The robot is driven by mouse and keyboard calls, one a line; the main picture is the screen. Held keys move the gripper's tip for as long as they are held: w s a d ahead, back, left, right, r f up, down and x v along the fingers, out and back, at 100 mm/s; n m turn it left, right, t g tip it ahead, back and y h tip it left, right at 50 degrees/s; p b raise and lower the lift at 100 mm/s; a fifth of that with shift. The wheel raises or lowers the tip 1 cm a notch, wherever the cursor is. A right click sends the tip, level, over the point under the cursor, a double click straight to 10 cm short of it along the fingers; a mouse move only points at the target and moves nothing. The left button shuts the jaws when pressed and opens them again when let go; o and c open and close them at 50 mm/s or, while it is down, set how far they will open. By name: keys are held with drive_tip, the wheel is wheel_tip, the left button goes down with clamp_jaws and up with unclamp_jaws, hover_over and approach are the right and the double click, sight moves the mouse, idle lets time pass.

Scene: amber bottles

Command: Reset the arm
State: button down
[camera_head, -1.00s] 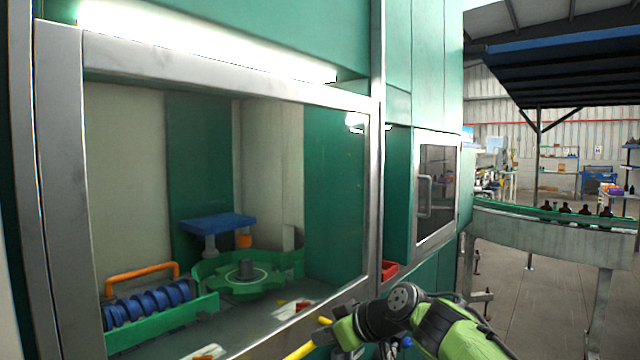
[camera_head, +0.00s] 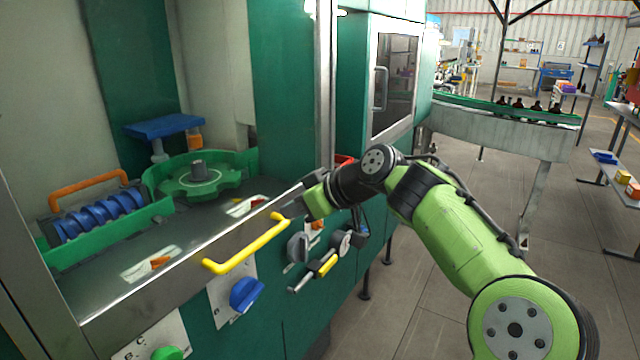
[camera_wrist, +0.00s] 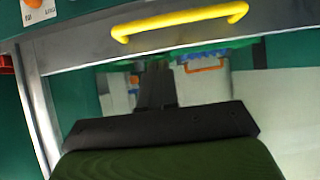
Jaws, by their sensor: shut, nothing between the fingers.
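My green and black arm reaches in from the lower right in the head view. My gripper (camera_head: 290,208) is at its end, by the machine's front sill, close to the right end of a yellow handle (camera_head: 248,246). I cannot tell whether it touches the handle. In the wrist view my gripper (camera_wrist: 156,70) is a dark narrow shape with its fingers together and nothing between them. The yellow handle (camera_wrist: 180,22) crosses the top of that view, apart from the fingers.
The green machine holds a star wheel (camera_head: 200,180) and a blue screw feeder (camera_head: 100,214) behind its sill. A blue knob (camera_head: 245,294) and a green button (camera_head: 167,353) are on its front. A conveyor (camera_head: 500,128) carries several amber bottles at the back right. The floor there is open.

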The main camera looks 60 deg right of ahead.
drive_tip(key=v, duration=0.3)
drive_tip(key=a+p+v, duration=0.1)
drive_tip(key=v, duration=0.1)
drive_tip(key=shift+s+d+r, duration=0.1)
drive_tip(key=shift+s+r, duration=0.15)
drive_tip(key=shift+r, duration=0.1)
